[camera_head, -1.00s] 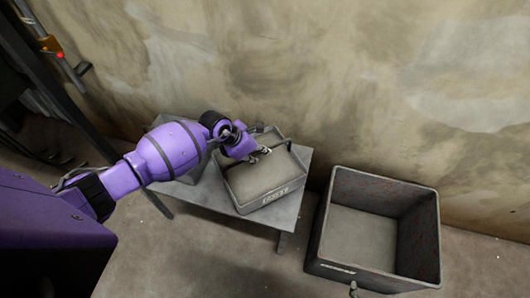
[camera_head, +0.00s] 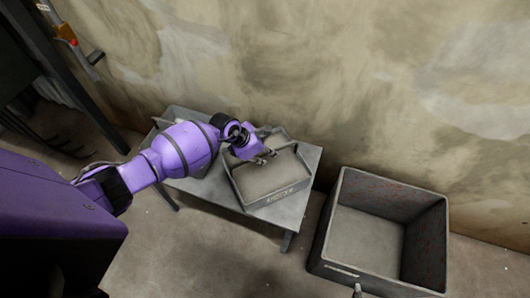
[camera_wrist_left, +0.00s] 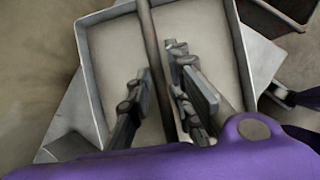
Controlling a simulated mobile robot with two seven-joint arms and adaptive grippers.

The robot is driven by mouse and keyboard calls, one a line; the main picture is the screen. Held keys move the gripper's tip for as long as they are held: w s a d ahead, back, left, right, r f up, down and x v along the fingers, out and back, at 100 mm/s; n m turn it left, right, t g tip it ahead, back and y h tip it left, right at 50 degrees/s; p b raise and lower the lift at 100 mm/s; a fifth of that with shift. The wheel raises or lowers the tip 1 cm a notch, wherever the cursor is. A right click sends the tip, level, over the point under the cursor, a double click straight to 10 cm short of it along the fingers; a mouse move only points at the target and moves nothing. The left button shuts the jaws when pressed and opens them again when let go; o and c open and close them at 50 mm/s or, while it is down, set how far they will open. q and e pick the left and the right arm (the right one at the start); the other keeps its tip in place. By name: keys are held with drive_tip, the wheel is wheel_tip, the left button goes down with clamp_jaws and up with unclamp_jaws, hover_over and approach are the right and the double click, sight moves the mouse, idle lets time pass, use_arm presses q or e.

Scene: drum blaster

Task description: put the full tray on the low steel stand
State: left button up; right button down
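A grey rectangular tray (camera_head: 267,205) with a low rim and a bar handle lies on the right part of the low steel stand (camera_head: 302,170). Its inside looks flat and beige-grey; I cannot tell a filling from a bare bottom. My left gripper (camera_head: 268,157) is above the tray at its handle. The left wrist view shows the tray (camera_wrist_left: 88,85) and the handle bar (camera_wrist_left: 150,35) running between the fingers of my left gripper (camera_wrist_left: 163,85). The fingers are apart, with gaps beside the bar.
A large open grey bin (camera_head: 335,268) stands on the floor right of the stand and looks empty. A second grey container (camera_head: 178,113) at the stand's left is mostly hidden by my arm. The wall is close behind. Bare floor (camera_head: 215,260) lies in front.

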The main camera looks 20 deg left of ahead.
use_arm(q)
drive_tip(key=shift+o, duration=0.4)
drive_tip(key=p+v, duration=0.2)
drive_tip(key=v, duration=1)
drive_tip(key=s+d+r+n+t+h, duration=0.25)
drive_tip(key=s+d+n+h, duration=0.2)
drive_tip(key=d+n, duration=0.3)
drive_tip(key=s+d+r+n+t+h, duration=0.2)
drive_tip(key=s+d+n+t+h, duration=0.1)
drive_tip(key=s+d+n, duration=0.4)
drive_tip(key=s+a+f+n+t+y, duration=0.25)
drive_tip(key=a+n+y, duration=0.2)
drive_tip(key=n, duration=0.55)
drive_tip(key=s+a+f+n+t+y, duration=0.2)
drive_tip(key=s+a+f+n+y, duration=0.15)
drive_tip(key=a+n, duration=0.45)
drive_tip(key=s+a+f+n+g+y, duration=0.1)
drive_tip(key=s+f+n+g+y, duration=0.3)
drive_tip(key=s+n, duration=0.9)
wheel_tip(320, 180, down, 3)
drive_tip(key=shift+s+a+f+g, duration=0.15)
drive_tip(key=shift+s+g, duration=0.65)
drive_tip(key=shift+s, duration=0.2)
